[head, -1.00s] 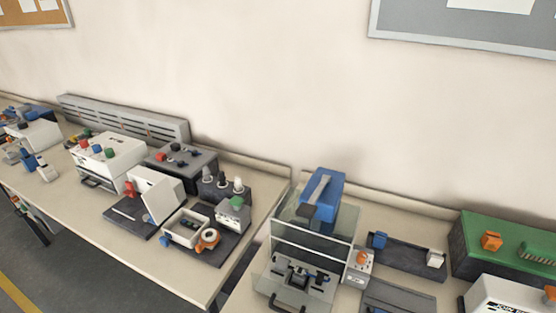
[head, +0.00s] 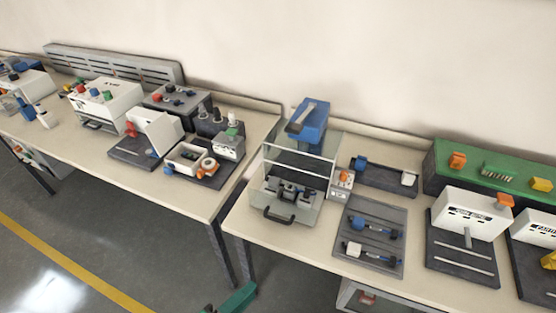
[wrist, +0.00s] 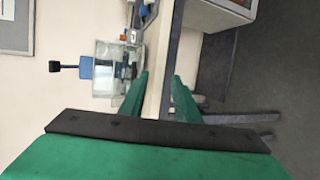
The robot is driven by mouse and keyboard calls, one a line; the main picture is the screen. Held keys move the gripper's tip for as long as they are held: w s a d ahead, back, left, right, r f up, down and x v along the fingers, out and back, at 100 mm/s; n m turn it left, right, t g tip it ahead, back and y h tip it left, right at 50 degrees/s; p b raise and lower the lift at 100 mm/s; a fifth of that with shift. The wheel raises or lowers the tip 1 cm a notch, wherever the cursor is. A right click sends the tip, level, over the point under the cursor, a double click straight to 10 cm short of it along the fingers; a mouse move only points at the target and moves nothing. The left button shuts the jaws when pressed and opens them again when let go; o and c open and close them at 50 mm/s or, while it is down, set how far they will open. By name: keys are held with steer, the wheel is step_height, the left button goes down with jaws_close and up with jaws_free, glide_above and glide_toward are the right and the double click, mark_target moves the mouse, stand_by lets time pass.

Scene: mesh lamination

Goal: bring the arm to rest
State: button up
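My gripper (wrist: 160,92) is green with a dark bar across its base. In the wrist view its two fingers stand apart with nothing between them. It is in free space, and the edge of a pale bench shows beyond the fingers. A green part of my arm (head: 236,299) shows at the bottom edge of the head view, in front of the benches and apart from them. The rest of my arm is hidden.
A clear-walled press with a blue top (head: 310,120) stands on the right bench (head: 270,233); it also shows in the wrist view (wrist: 112,66). A dark tray (head: 372,265) holds two small tools. The left bench (head: 190,205) carries several devices. Floor (head: 110,250) in front is clear.

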steer(key=s+d+f+m+y, duration=0.1)
steer(key=s+d+f+y, duration=0.1)
steer(key=s+f+y, duration=0.8)
steer(key=s+d+r+m+t, duration=0.2)
steer(key=s+d+r+m, duration=0.1)
steer(key=r+m, duration=0.2)
steer(key=s+d+r+m+t, duration=0.2)
steer(key=s+d+r+m, duration=0.1)
steer(key=r, duration=0.4)
steer(key=shift+s+d+r+m, duration=0.3)
steer(key=shift+s+m, duration=0.3)
steer(key=shift+m, duration=0.3)
steer(key=shift+w+a, duration=0.1)
stand_by(0.6)
